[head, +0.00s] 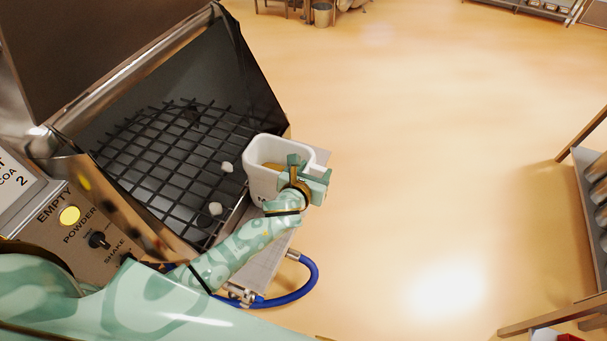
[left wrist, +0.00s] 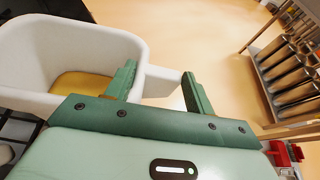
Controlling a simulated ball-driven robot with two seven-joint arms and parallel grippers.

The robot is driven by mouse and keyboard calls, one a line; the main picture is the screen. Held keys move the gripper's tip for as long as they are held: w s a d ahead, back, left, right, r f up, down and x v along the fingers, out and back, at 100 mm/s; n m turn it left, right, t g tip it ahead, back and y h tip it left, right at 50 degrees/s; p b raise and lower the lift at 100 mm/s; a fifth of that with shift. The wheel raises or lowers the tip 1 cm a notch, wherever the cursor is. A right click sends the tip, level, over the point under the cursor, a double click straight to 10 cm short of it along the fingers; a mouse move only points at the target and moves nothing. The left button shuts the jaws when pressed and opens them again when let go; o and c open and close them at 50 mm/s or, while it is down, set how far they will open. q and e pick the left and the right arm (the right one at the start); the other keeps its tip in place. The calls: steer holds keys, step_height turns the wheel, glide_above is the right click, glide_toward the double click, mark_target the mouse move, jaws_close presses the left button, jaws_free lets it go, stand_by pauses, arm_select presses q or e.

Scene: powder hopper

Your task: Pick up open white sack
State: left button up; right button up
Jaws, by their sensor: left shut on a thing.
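The open white sack (head: 262,182) looks like a stiff, square, open-topped tub with yellow-brown at the bottom inside and a dark letter on its front. It is upright at the right edge of the hopper, by a grey shelf. My left gripper (head: 307,176) is at its right side, shut on a white part that sticks out from its wall. In the left wrist view the sack (left wrist: 75,45) is at upper left, and the white part passes between the two green fingers (left wrist: 160,88). The sack's underside is hidden. My right gripper is not in view.
The open hopper (head: 262,95) has a dark grid (head: 165,150) with two white lumps on it. A grey shelf (head: 268,250) and a blue hose (head: 312,275) are below the sack. A rack (head: 590,185) stands at the far right. The floor between is clear.

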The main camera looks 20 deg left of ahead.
arm_select(q)
step_height(320, 180, up, 10)
steer(key=p, duration=0.4)
stand_by(0.6)
steer(key=shift+r, duration=0.1)
stand_by(0.6)
